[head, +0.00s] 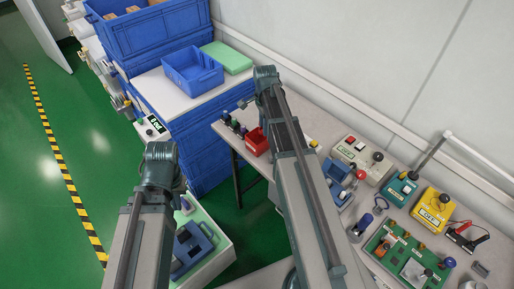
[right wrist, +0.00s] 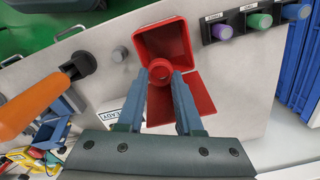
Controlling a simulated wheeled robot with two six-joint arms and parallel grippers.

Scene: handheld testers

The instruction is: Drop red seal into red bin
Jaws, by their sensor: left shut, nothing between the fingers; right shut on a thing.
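The red seal (right wrist: 161,70), a small red ring, is held between the fingertips of my right gripper (right wrist: 162,75) in the right wrist view. The red bin (right wrist: 178,35) is an open box just beyond the fingertips. The ring overlaps the near part of its opening in the picture, so its height over the bin is hard to tell. The red bin (head: 258,141) also shows in the head view beside my right arm, which partly covers the bench there. The seal cannot be made out in that view. My left arm shows at the lower left, but its fingers are hidden.
An orange handle (right wrist: 32,102) lies to the left. Blue crates (head: 150,30) are stacked behind the bench. Testers and a green board (head: 402,255) crowd the bench at right.

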